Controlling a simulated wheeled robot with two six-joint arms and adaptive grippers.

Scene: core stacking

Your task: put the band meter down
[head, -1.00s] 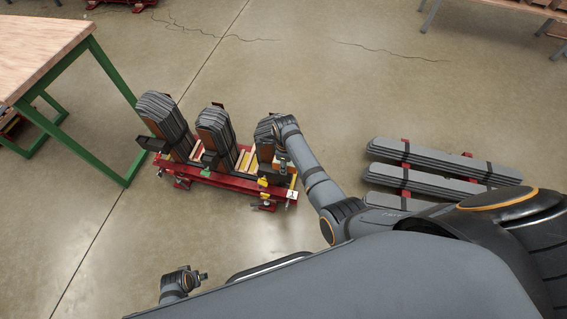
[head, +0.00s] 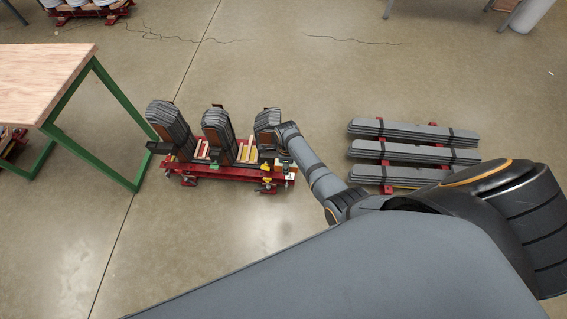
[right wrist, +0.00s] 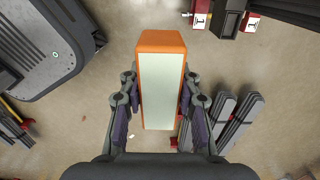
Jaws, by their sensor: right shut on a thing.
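The band meter (right wrist: 162,85), an orange-edged box with a pale face, is between the two fingers of my right gripper (right wrist: 160,95) in the right wrist view. The fingers are shut on its sides, and floor shows around it. In the head view my right gripper (head: 284,134) is by the right end of the red stand, and I cannot make out the meter there. My left gripper is not in view.
The red stand (head: 230,175) carries three upright stacks of dark sheets (head: 217,135). Strapped bundles of grey strips (head: 415,153) lie on red supports at right. A green-legged wooden table (head: 40,75) stands at left. Open floor lies between the stand and bundles.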

